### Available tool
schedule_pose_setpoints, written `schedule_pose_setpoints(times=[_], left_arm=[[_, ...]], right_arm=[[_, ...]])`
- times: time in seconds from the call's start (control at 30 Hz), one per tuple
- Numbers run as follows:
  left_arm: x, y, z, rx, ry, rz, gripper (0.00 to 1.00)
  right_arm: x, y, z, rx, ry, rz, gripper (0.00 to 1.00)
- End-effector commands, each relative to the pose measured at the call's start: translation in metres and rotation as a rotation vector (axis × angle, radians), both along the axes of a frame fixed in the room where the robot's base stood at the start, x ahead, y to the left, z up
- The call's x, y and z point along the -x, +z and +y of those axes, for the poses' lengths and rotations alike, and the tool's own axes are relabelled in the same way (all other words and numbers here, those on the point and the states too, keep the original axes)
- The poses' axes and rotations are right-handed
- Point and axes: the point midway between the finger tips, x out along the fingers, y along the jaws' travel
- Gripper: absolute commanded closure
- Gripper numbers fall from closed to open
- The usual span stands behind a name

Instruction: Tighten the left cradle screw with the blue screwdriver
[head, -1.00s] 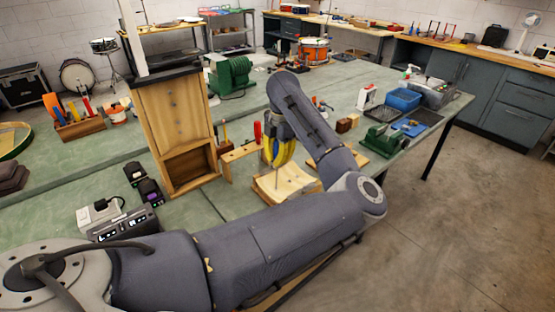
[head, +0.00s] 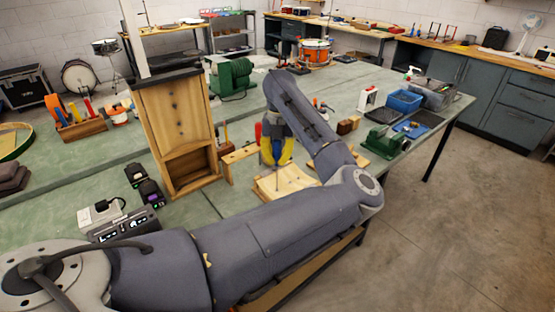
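My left gripper (head: 276,163) points down over the pale wooden cradle (head: 287,183) near the middle of the bench. Its yellow fingers are closed around a screwdriver, whose handle is mostly hidden by them. A thin shaft (head: 276,184) shows below the fingers and reaches down to the cradle's left part. I cannot tell whether the tip touches a screw; the cradle screws are too small to make out. My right gripper is not in view.
A wooden rack (head: 240,155) with a red-handled tool (head: 258,133) stands just left of the gripper. A tall wooden cabinet (head: 172,115) stands further left. A green machine (head: 383,142) and a blue bin (head: 404,100) are at the right.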

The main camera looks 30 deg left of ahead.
Motion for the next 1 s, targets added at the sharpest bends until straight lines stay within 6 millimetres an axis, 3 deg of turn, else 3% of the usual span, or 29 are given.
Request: schedule_pose_setpoints(times=[0.27, 0.8, 1.0], left_arm=[[0.0006, 0.0002, 0.0008, 0.000, 0.137, -0.001, 1.00], [0.0049, -0.0001, 0.0019, 0.000, 0.800, 0.000, 1.00], [0.0056, -0.0001, 0.0019, 0.000, 0.922, 0.000, 1.00]], right_arm=[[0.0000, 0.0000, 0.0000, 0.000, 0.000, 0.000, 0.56], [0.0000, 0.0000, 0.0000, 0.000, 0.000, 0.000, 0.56], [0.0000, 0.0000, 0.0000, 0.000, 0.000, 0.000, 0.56]])
